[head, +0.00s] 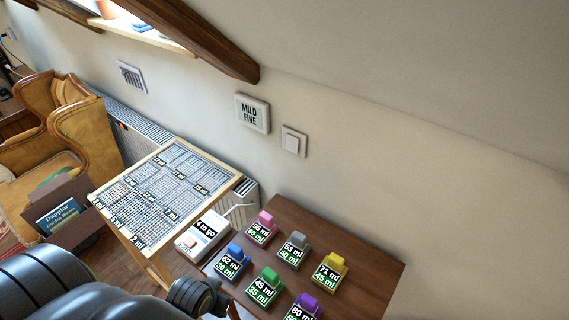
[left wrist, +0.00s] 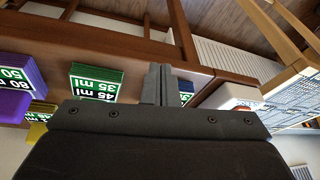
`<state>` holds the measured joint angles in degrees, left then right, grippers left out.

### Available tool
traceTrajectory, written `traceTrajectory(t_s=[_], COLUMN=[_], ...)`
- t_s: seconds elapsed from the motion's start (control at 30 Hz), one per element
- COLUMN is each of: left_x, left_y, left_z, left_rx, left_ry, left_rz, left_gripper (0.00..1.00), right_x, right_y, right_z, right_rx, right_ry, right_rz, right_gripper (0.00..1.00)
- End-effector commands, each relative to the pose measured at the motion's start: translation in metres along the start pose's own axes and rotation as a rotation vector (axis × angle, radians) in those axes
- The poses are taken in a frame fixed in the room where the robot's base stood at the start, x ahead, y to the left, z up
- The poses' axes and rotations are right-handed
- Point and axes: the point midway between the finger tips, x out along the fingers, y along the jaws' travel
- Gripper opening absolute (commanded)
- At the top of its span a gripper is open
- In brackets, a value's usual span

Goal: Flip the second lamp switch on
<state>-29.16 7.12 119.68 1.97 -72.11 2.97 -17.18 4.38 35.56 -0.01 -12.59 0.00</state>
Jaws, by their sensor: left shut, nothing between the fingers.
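No lamp is clearly visible. My left arm comes in at the lower left of the head view, low in front of the wooden table and well below the switch. The switch is not visible in the left wrist view. My right gripper is out of view.
A number-grid board (head: 165,190), radiator and armchair (head: 62,125) lie left. The wall right of the switch is bare.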

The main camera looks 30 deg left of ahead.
Motion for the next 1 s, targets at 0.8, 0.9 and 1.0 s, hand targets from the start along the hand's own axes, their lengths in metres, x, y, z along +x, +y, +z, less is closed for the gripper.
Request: traceTrajectory(t_s=[0.8, 0.9, 1.0], left_x=[-0.079, -0.086, -0.088], left_y=[-0.011, -0.016, -0.018], left_z=[-0.291, -0.301, -0.304], left_rx=[-1.214, -1.270, -1.293], left_ry=[0.641, 0.652, 0.654], left_rz=[0.978, 1.037, 1.059], left_gripper=[0.00, 0.00, 0.00], right_x=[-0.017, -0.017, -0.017], right_y=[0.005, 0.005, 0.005], right_z=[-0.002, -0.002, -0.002], right_rx=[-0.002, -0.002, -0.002], right_ry=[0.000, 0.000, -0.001], right_rz=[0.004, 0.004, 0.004], right_gripper=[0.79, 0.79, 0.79])
